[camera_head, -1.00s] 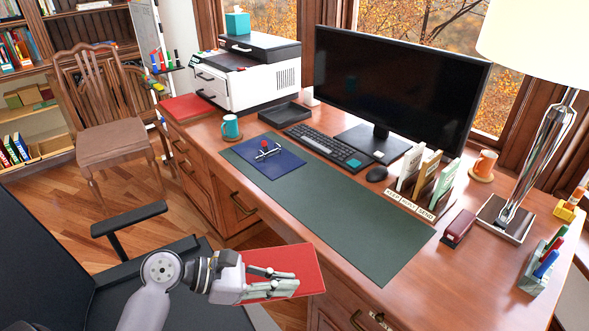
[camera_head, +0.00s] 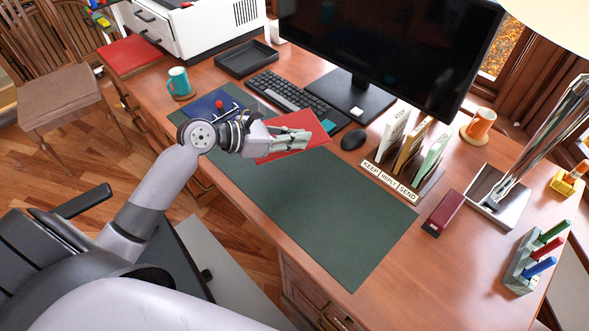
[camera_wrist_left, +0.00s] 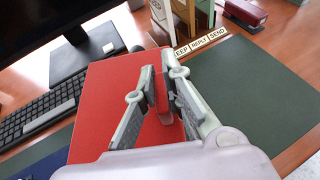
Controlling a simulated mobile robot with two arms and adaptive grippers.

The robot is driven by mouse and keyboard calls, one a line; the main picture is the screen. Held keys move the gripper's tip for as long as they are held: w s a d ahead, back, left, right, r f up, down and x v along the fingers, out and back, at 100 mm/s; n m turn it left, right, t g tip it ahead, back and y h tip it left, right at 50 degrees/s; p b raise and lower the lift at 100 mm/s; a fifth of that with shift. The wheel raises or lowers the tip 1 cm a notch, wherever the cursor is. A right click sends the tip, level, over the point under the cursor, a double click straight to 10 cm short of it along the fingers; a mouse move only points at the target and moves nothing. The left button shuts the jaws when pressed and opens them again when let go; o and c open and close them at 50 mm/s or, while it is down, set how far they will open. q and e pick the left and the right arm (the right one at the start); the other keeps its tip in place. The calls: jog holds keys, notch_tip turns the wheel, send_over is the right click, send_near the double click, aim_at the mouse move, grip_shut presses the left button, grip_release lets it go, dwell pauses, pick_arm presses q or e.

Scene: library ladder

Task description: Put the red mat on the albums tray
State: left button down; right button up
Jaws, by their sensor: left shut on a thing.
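The red mat (camera_head: 298,121) is a flat red sheet with a raised red grip. My left gripper (camera_head: 322,133) is shut on it and holds it above the far left part of the green desk pad. In the left wrist view, the fingers (camera_wrist_left: 161,85) clasp the red grip, with the mat (camera_wrist_left: 100,105) spread beneath. A low black tray (camera_head: 238,66) stands between the printer and the keyboard and looks empty. I see no label naming it the albums tray. My right gripper is out of view.
The blue pad (camera_head: 206,103) with a small item lies left of the mat. The keyboard (camera_head: 290,92), monitor (camera_head: 385,45) and teal mug (camera_head: 178,82) stand nearby. Another flat red item (camera_head: 135,56) lies by the printer (camera_head: 205,25). The green desk pad's (camera_head: 330,220) near part is clear.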

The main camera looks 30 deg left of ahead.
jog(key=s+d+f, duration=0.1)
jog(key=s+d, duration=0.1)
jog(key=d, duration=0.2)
pick_arm(q)
jog(key=f, duration=0.3)
jog(key=f+b, duration=0.1)
jog(key=f, duration=0.6)
jog(key=shift+w, duration=0.35)
notch_tip(320, 180, down, 4)
jog(key=shift+w+b, duration=0.1)
jog(key=shift+b, duration=0.6)
jog(key=shift+f, duration=0.2)
jog(key=c, duration=1.7)
grip_release()
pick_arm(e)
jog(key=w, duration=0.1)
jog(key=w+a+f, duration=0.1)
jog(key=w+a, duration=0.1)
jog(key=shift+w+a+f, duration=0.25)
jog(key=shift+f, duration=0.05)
pick_arm(q)
jog(key=shift+r, duration=0.1)
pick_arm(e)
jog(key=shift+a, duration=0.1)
